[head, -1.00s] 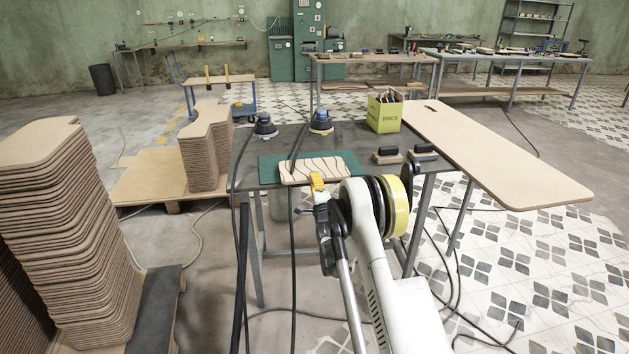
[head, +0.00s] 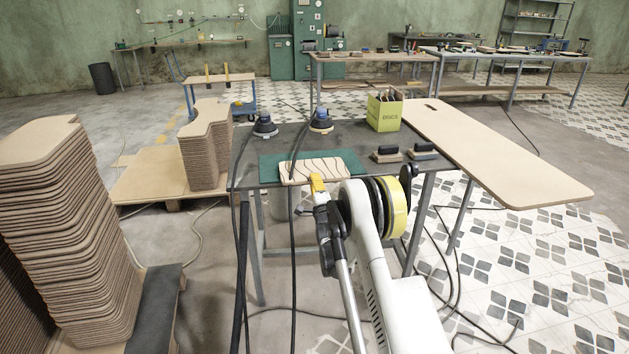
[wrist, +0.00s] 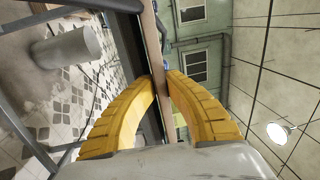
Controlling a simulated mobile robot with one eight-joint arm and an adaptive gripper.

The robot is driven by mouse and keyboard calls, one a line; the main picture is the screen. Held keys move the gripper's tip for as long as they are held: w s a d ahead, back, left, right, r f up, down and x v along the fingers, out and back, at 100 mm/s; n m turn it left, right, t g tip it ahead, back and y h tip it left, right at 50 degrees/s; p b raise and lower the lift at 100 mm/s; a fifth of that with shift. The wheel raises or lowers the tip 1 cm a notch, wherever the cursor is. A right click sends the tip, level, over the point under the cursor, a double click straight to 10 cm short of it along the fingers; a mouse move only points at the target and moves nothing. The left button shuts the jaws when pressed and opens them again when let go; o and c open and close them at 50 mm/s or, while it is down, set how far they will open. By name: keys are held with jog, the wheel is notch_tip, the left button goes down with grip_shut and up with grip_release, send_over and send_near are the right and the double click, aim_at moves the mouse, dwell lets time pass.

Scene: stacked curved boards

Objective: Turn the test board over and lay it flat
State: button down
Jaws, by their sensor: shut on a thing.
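The test board (head: 305,170) is a small light-wood board with dark wavy lines on its upper face. In the head view it is over the green mat (head: 268,166) on the dark workbench. My gripper (head: 318,181) has yellow fingers at the board's near edge. In the wrist view the ribbed yellow fingers of my gripper (wrist: 161,82) close on the board (wrist: 152,45) from both sides, and it shows edge-on as a narrow strip. I cannot tell whether the board touches the mat all over.
Two sanders (head: 321,122) stand at the bench's back. A yellow-green box (head: 384,112) and two black-handled blocks (head: 388,154) are to the right. A long board (head: 500,155) extends right. Stacked curved boards (head: 70,220) stand at left. Dark cables (head: 293,220) hang over the bench's front.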

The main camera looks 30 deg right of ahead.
jog(key=shift+f, duration=0.15)
jog(key=c, duration=1.6)
grip_release()
jog(key=shift+f, duration=0.15)
jog(key=shift+v, duration=3.05)
jog(key=o, duration=0.6)
